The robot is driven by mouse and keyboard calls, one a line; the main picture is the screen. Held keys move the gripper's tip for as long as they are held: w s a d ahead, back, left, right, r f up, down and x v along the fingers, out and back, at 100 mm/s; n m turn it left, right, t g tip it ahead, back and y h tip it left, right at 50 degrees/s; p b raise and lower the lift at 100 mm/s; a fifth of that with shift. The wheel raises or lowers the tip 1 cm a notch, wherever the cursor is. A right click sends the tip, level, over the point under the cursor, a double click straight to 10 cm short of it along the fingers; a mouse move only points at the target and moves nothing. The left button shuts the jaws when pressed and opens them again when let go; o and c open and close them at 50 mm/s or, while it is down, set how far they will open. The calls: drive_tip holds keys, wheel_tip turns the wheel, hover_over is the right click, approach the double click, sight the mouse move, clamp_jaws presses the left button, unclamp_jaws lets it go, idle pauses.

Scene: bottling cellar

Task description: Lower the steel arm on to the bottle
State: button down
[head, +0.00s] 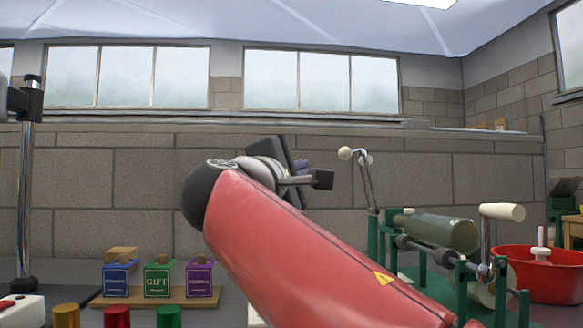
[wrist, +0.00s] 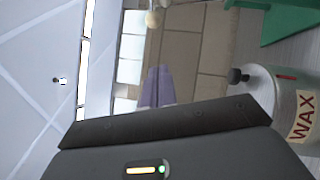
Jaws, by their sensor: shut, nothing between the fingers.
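The steel arm (head: 369,187) stands nearly upright at the left end of a green stand, with cream balls at its top. One cream ball (wrist: 153,19) shows at the top edge of the wrist view. The dark green bottle (head: 445,231) lies on its side in the stand, to the right of the steel arm and apart from its raised top. My gripper (head: 303,166) is shut and empty, left of the cream balls in the head view. Its lilac fingers also show in the wrist view (wrist: 157,85). My red arm hides the stand's lower left part.
A crank with a cream grip (head: 502,212) rises at the stand's right, beside a red basin (head: 545,275). A pot marked WAX (wrist: 290,108) shows in the wrist view. Small labelled boxes (head: 157,280) stand at lower left. A block wall is behind.

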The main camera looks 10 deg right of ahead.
drive_tip(key=w+d+r+p, duration=0.1)
drive_tip(key=w+d+r, duration=0.1)
drive_tip(key=w+d, duration=0.2)
drive_tip(key=shift+w+d, duration=0.35)
drive_tip(key=shift+d, duration=0.9)
drive_tip(key=shift+r+p, duration=0.2)
drive_tip(key=shift+p, duration=0.2)
